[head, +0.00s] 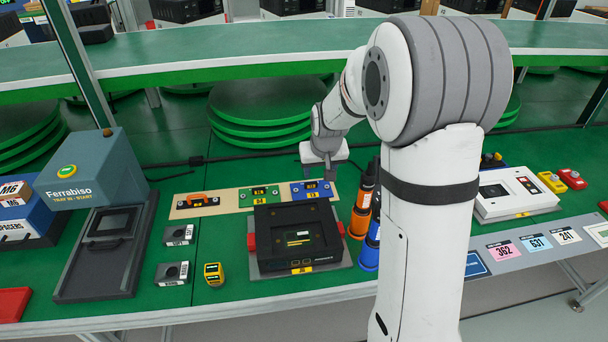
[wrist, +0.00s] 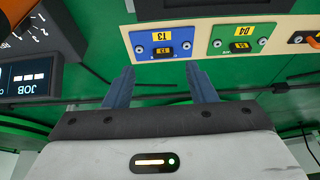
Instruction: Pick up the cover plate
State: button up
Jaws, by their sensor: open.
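A dark plate with an orange handle (head: 197,201), which looks like the cover plate, lies at the left end of a beige board (head: 228,204). In the wrist view only part of it shows at the right edge (wrist: 313,40). My gripper (head: 327,168) is above the right end of the board, near the blue panel (head: 311,190) and well right of the orange-handled plate. In the wrist view my gripper (wrist: 163,88) has two blue-grey fingers spread apart with nothing between them.
A green panel (head: 259,197) lies between the blue panel and the orange-handled plate. A black housing (head: 298,255) stands in front of the board, with orange and blue cylinders (head: 361,212) to its right. A Ferrabiso tray machine (head: 92,170) stands at left.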

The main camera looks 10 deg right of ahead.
send_near(311, 184)
jog(key=x, duration=0.8)
jog(key=shift+f, duration=0.35)
jog(key=shift+c, duration=0.3)
jog(key=c, duration=0.8)
